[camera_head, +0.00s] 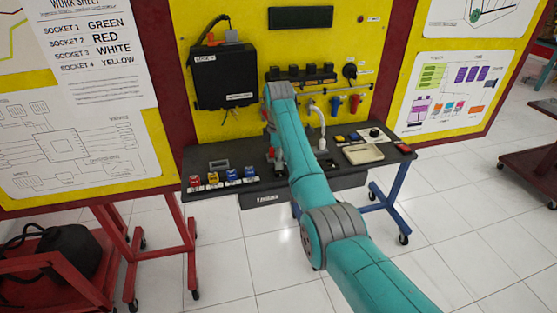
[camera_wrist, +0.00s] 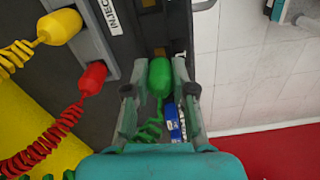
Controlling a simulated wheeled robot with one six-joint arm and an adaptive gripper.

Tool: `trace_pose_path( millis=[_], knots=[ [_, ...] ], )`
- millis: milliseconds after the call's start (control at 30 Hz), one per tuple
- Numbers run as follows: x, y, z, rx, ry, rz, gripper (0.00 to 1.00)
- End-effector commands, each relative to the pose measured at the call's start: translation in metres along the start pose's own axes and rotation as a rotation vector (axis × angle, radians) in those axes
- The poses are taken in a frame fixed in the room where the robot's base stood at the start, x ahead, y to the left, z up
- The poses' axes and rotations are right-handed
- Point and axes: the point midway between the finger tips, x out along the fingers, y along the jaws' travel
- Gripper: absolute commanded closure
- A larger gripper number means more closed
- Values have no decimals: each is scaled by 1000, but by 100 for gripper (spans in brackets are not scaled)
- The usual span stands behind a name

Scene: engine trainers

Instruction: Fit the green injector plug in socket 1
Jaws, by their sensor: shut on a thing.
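The green injector plug (camera_wrist: 160,76) is between the two fingers of my gripper (camera_wrist: 160,88) in the wrist view. My gripper is shut on it, and its green coiled cord (camera_wrist: 149,131) hangs back between the fingers. The plug's front end points at a dark surface close ahead; I cannot tell whether it touches anything. In the head view my arm covers the gripper and the green plug. The work sheet (camera_head: 98,45) pairs socket 1 with green. I cannot make out which socket is number 1.
A yellow plug (camera_wrist: 60,27) and a red plug (camera_wrist: 92,78) with coiled cords sit at a grey strip (camera_wrist: 98,38) left of my gripper. The dark bench (camera_head: 225,183) holds several coloured parts and a shallow tray (camera_head: 363,154).

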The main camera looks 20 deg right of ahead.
Motion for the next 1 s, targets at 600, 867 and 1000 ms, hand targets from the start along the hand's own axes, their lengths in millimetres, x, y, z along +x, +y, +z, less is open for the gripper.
trace_pose_path(
  millis=[600, 867, 1000],
  knots=[
    [6, 0, 0, 0, 0, -1, 99],
    [9, 0, 0, 0, 0, 0, 99],
    [11, 0, 0, 0, 0, 0, 99]
  ],
)
